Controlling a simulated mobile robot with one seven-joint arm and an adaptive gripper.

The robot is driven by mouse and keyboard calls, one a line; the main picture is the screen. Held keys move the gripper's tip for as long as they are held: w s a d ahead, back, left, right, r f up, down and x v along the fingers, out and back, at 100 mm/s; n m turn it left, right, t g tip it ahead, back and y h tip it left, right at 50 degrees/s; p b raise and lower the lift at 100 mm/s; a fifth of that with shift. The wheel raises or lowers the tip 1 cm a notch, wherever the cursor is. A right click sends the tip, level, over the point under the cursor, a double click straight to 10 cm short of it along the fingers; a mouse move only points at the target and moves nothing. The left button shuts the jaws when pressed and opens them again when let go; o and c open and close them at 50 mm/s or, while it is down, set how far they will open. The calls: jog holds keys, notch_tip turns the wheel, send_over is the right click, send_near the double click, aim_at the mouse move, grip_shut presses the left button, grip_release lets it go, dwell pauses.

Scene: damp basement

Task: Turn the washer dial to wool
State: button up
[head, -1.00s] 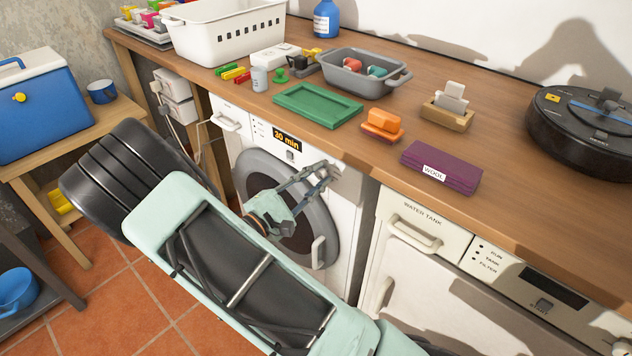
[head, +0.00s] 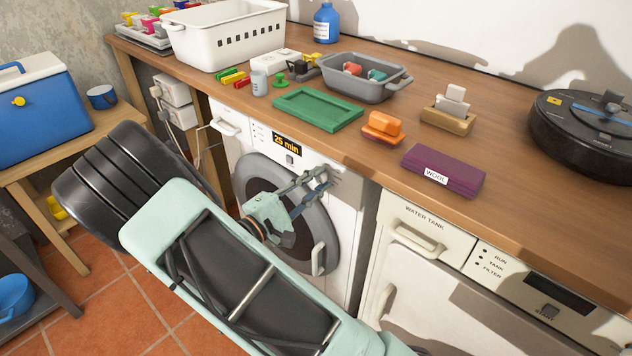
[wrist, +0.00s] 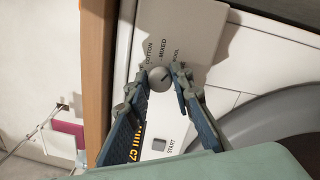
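The washer (head: 347,207) stands under the wooden worktop, and its display (head: 287,144) reads 25 min. The grey round dial (wrist: 159,79) shows in the wrist view, with COTTON, MIXED and WOOL printed beyond it. A dark mark on the dial slants toward the MIXED and WOOL side; I cannot tell exactly which label it meets. In the head view my gripper (head: 326,174) is at the washer's upper right panel and hides the dial.
A START button (wrist: 158,144) sits close to my fingers. The round door (head: 318,240) is below. A water-tank appliance (head: 410,270) stands at right.

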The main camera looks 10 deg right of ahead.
jog(key=o, duration=0.5)
jog(key=v, duration=1.2)
jog(key=shift+r, duration=0.1)
